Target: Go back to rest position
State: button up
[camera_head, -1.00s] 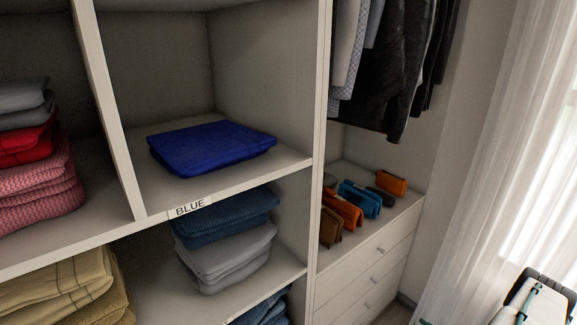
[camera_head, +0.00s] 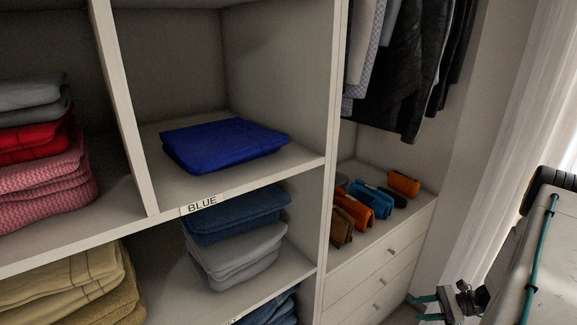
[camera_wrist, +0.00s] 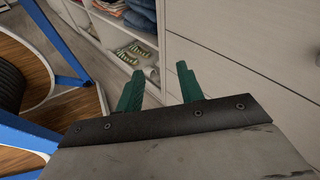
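My gripper (camera_head: 428,307) shows at the lower right of the head view, in front of the drawers and to the right of the shelving. In the wrist view its two green fingers (camera_wrist: 160,90) stand apart with nothing between them. A folded blue cloth (camera_head: 224,145) lies alone in the cubby above the label "BLUE" (camera_head: 202,203), well away from my gripper.
A white drawer unit (camera_head: 375,275) with several small bags on top (camera_head: 368,197) stands right of the cubbies. Dark clothes (camera_head: 405,75) hang above it. A curtain (camera_head: 495,150) is at the right. In the wrist view, a blue-framed item (camera_wrist: 62,38) stands at the left.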

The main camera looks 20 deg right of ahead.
jog(key=a+r+n+g+h, duration=0.3)
jog(key=a+r+n+g, duration=0.25)
jog(key=r, duration=0.85)
jog(key=a+r+n+g+h, duration=0.2)
jog(key=a+r+n+g, duration=0.4)
jog(key=r, duration=0.7)
jog(key=s+a+r+n+t+h, duration=0.3)
jog(key=s+a+r+n+h, duration=0.1)
jog(key=a+r, duration=0.5)
jog(key=s+a+r+n+t+h, duration=0.3)
jog(key=s+a+r+n+h, duration=0.1)
jog(key=s+a+r, duration=0.4)
notch_tip(320, 180, up, 2)
jog(key=shift+s+a+n, duration=0.35)
jog(key=shift+a+n, duration=0.5)
jog(key=shift+a, duration=0.25)
jog(key=shift+t, duration=0.25)
